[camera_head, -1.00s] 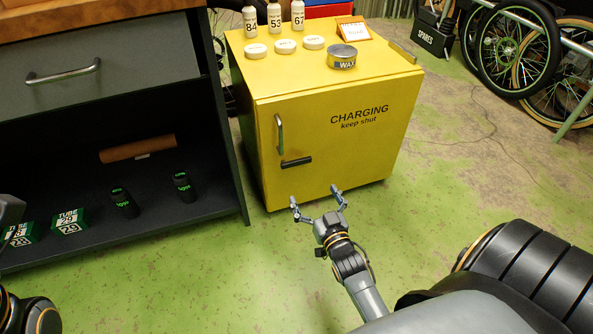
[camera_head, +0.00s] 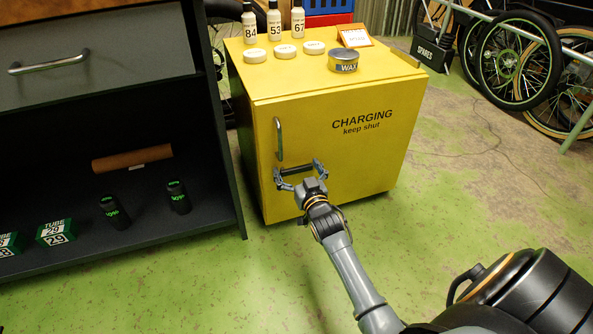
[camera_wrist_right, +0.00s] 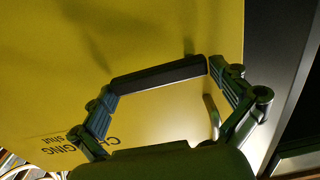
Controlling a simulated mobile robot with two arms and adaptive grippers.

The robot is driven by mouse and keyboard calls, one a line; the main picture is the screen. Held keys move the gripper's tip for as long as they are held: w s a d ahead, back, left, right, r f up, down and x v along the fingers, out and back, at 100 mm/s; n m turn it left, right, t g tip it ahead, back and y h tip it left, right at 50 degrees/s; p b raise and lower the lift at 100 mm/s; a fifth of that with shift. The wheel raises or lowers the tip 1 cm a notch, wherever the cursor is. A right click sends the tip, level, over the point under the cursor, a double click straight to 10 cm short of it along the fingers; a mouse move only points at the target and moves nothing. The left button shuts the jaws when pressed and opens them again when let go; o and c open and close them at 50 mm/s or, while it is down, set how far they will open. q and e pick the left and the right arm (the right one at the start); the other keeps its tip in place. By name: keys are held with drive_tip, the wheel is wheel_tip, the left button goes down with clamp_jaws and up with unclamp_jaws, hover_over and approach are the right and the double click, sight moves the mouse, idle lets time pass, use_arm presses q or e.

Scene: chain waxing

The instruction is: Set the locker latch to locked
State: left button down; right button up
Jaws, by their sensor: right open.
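The yellow locker (camera_head: 350,165) stands shut, with "CHARGING keep shut" on its door. Its black latch (camera_head: 296,170) is a bar lying about level on the door, below the silver door handle (camera_head: 279,138). My right gripper (camera_head: 298,173) is open at the latch, one finger near each end of the bar. In the right wrist view the latch (camera_wrist_right: 160,73) spans between the fingertips of the right gripper (camera_wrist_right: 162,80); I cannot tell whether they touch it. The silver handle (camera_wrist_right: 211,115) shows there too. My left gripper is not in view.
Several bottles (camera_head: 274,22), white pucks (camera_head: 285,51), a wax tin (camera_head: 343,60) and a small sign (camera_head: 355,35) stand on the locker top. A dark open shelf unit (camera_head: 228,160) stands close on the left. The green floor (camera_head: 430,215) right of the locker is clear.

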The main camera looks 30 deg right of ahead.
drive_tip(key=c, duration=1.4)
